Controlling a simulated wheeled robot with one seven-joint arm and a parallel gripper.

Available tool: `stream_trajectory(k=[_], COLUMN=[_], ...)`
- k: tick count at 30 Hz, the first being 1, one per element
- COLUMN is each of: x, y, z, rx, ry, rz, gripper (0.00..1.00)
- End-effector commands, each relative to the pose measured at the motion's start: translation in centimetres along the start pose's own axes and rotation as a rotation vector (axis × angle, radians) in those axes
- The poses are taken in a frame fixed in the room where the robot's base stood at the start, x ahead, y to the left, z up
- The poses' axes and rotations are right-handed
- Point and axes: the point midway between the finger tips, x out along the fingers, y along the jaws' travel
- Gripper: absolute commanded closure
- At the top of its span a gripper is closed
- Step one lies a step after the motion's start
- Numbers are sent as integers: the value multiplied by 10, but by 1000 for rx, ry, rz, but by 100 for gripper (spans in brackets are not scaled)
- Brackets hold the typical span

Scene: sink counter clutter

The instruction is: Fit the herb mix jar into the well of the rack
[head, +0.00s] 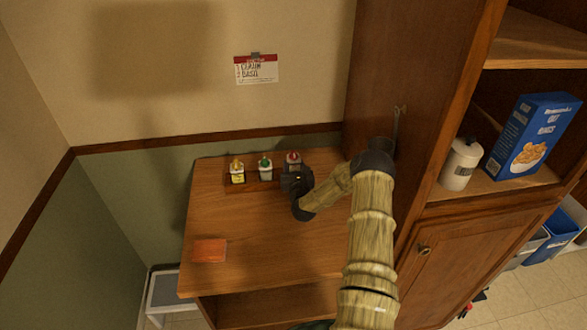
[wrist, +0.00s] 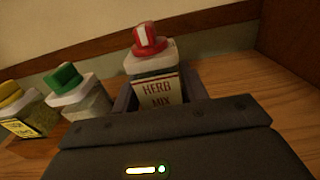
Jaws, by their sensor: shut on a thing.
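The herb mix jar (head: 293,158) has a red and white cap and a pale body. In the wrist view the jar (wrist: 158,88) shows its "HERB MIX" label and stands between the fingers of my gripper (wrist: 155,98), which is shut on it. In the head view my gripper (head: 291,181) is at the right end of the dark wooden rack (head: 262,187). The jar is at that end, right of the other jars. My gripper hides the jar's base and the well, so I cannot tell whether the jar is seated or above it.
A yellow-capped jar (head: 237,172) and a green-capped jar (head: 265,169) stand in the rack to the left. An orange item (head: 209,251) lies at the counter's front left. A tall wooden cabinet (head: 400,120) bounds the right side. The counter's middle is clear.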

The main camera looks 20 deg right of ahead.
Motion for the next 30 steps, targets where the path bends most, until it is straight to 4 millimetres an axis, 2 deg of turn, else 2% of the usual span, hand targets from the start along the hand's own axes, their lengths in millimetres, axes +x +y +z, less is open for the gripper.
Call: stream_trajectory(k=[4,15,16,18,19,30], x=[0,0,0,0,0,0], y=[1,1,1,1,1,1], z=[-14,-18,-17,-17,-17,-14], rx=[1,1,1,1,1,0], ry=[0,-1,0,0,0,0], rz=[1,1,1,1,1,1], gripper=[82,82,51,37,35,35])
